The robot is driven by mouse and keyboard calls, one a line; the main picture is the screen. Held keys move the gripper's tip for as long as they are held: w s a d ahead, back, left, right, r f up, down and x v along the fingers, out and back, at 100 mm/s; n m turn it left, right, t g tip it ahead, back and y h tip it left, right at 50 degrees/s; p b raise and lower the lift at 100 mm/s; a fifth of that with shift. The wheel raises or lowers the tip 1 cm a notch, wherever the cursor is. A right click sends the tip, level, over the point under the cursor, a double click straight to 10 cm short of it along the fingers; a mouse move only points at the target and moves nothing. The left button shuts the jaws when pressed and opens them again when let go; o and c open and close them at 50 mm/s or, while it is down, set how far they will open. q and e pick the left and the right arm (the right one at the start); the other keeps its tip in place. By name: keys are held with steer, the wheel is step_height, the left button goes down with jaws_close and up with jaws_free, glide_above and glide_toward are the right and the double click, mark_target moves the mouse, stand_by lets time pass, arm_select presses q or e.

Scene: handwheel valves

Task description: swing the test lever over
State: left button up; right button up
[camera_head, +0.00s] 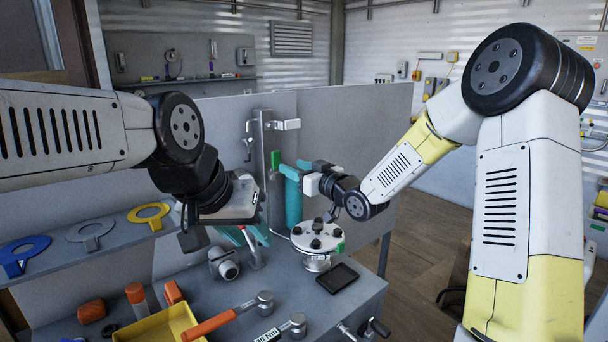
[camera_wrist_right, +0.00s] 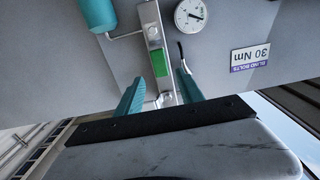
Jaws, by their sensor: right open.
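The test lever appears to be the bar with a green grip (camera_head: 275,159) on the upright metal plate behind the bench. In the right wrist view the green grip (camera_wrist_right: 160,63) lies on a metal strip. My right gripper (camera_head: 283,168) is open and faces the grip from the right. In its wrist view, its teal fingers (camera_wrist_right: 162,78) stand apart, one to each side of the strip, with the green grip around the tips. I cannot tell whether they touch it. My left gripper (camera_head: 246,238) hangs over the bench; its finger gap is unclear.
A white round flange with black bolts (camera_head: 318,237) and a black tray (camera_head: 337,278) stand near the right gripper. A yellow bin (camera_head: 160,328) and orange-handled tools (camera_head: 210,324) lie in front. A teal cylinder (camera_head: 294,204) stands below the right fingers. A gauge (camera_wrist_right: 190,14) is near the lever.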

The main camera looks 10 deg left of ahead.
mark_target(278, 160)
steer(key=x, duration=0.7)
steer(key=shift+w+a+f, duration=0.1)
steer(key=shift+w+a, duration=0.15)
steer(key=shift+a, duration=0.05)
jaws_close()
steer(key=shift+w, duration=0.1)
